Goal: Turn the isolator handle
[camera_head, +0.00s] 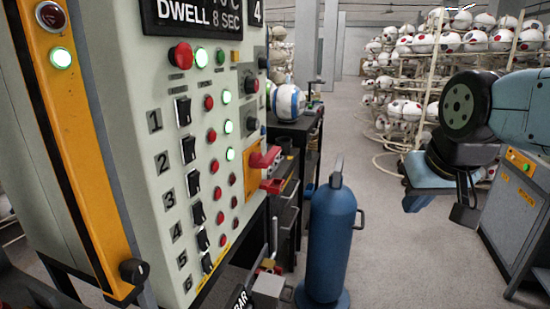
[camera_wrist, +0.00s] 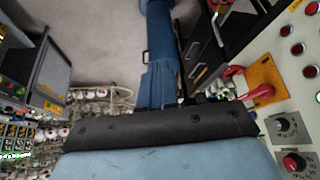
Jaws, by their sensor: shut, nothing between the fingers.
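The isolator handle (camera_head: 266,158) is a red lever on a yellow plate (camera_head: 250,178) at the right edge of the pale control panel. A second red part sticks out just below it. In the wrist view the red handle (camera_wrist: 262,93) and its yellow plate (camera_wrist: 267,74) show at the right, beyond the dark bar of my gripper. My gripper (camera_head: 418,197) is at the right in the head view, well apart from the handle, with clear space between. My gripper (camera_wrist: 160,128) spans the bottom of the wrist view; it is shut and empty.
A blue cylinder (camera_head: 332,235) stands on the floor right of the panel, between it and my arm. A dark cabinet (camera_head: 290,135) with a striped ball (camera_head: 289,101) stands behind the panel. Racks of white balls (camera_head: 440,50) and a grey machine (camera_head: 520,205) are at right.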

